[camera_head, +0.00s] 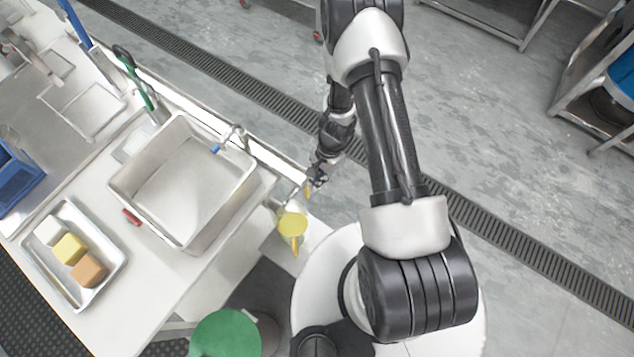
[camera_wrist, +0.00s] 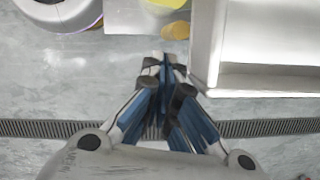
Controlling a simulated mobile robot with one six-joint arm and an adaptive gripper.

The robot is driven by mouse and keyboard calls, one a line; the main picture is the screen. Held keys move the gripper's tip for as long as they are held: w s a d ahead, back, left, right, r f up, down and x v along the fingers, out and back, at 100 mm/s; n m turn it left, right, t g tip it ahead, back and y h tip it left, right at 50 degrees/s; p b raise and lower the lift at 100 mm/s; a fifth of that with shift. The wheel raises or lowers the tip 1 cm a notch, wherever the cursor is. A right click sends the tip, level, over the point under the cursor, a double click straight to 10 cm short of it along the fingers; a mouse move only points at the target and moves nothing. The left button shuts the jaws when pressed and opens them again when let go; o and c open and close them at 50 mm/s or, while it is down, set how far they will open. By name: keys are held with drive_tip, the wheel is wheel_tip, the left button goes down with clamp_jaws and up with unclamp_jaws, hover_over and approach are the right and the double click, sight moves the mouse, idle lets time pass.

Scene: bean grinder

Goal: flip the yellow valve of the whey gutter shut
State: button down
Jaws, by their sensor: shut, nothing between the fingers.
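The yellow valve (camera_head: 307,190) is a small lever at the right end of the pale whey gutter (camera_head: 275,160), along the far edge of the table. My gripper (camera_head: 315,182) is right beside it, pointing down; I cannot tell if they touch. In the wrist view the valve (camera_wrist: 176,30) shows just beyond my closed fingertips (camera_wrist: 165,66), with nothing between them. The gutter's white end (camera_wrist: 206,45) is to the right of the fingers. The valve's exact angle is too small to tell.
A yellow scoop-like vessel (camera_head: 292,226) sits below the valve. A large white basin (camera_head: 178,238) and a tray with three blocks (camera_head: 107,283) are on the table. A green round lid (camera_head: 228,335) is at the bottom. Open floor (camera_head: 260,85) lies beyond the gutter.

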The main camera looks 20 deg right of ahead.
drive_tip(key=shift+s+a, duration=0.15)
drive_tip(key=shift+a, duration=0.15)
